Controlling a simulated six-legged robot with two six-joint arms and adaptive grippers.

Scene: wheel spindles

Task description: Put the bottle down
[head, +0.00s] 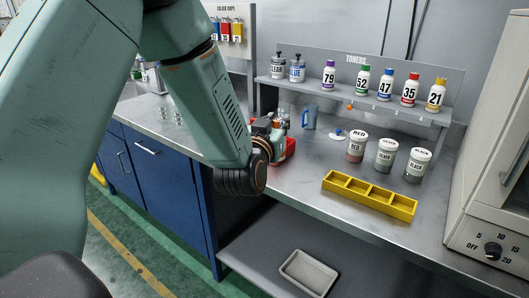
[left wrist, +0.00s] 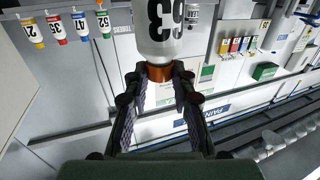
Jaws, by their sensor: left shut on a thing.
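My left gripper (head: 277,128) is over the bench at the middle of the head view, partly hidden by its own wrist. In the left wrist view, the fingers (left wrist: 160,75) are shut around the orange cap of a white bottle (left wrist: 162,30). Its label appears upside down and seems to read 93. The far end of the bottle is cut off by the frame edge. In the head view I cannot clearly make out the bottle; the arm and gripper cover that spot. My right gripper is not in view.
Several numbered bottles stand on the toner shelf (head: 395,100). Below are a blue mug (head: 309,117), three labelled jars, red (head: 356,146), silver and black, and a yellow divided tray (head: 369,196). A red object (head: 291,147) is beside the gripper. An oven-like box (head: 500,190) stands right.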

